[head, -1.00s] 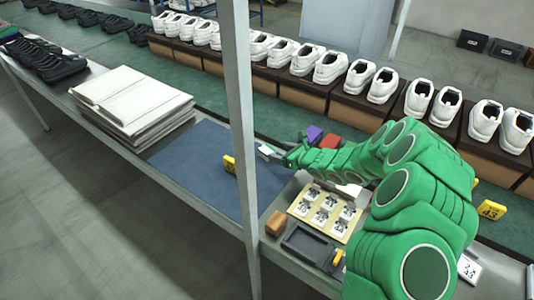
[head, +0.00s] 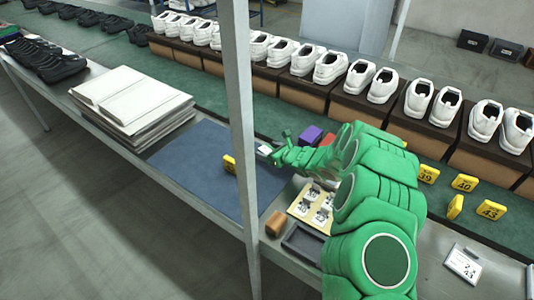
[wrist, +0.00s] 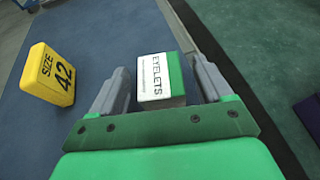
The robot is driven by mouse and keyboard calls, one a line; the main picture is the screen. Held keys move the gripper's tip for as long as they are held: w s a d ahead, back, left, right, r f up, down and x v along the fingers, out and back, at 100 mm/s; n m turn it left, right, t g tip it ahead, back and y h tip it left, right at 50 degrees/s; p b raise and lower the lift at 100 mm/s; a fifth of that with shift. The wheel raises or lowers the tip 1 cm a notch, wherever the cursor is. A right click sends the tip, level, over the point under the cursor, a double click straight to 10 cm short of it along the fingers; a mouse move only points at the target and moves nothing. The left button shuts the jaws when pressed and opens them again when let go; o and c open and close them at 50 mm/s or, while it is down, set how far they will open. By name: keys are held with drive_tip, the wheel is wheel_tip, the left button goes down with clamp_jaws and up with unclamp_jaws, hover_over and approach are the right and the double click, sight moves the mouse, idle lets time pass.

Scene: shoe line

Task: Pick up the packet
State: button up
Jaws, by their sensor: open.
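The packet, a small white and green box lettered EYELETS (wrist: 156,82), lies on the blue mat (wrist: 110,22). In the wrist view it sits between the two fingers of my gripper (wrist: 160,68), which is open around it. A narrow gap shows beside the left finger, and the right finger is close to the green side. I cannot tell whether it touches. In the head view my gripper (head: 272,152) is at the right part of the mat, and the packet there is small and partly hidden.
A yellow SIZE 42 block (wrist: 48,75) stands left of the packet. A grey post (head: 241,130) rises in front of the bench. Purple (head: 311,135) and red (head: 328,139) boxes lie behind the arm. A card tray (head: 300,206) and brown block (head: 276,223) are nearer.

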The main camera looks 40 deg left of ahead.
drive_tip(key=shift+a, duration=0.3)
drive_tip(key=shift+f, duration=0.1)
drive_tip(key=c, duration=1.1)
drive_tip(key=shift+w, duration=0.1)
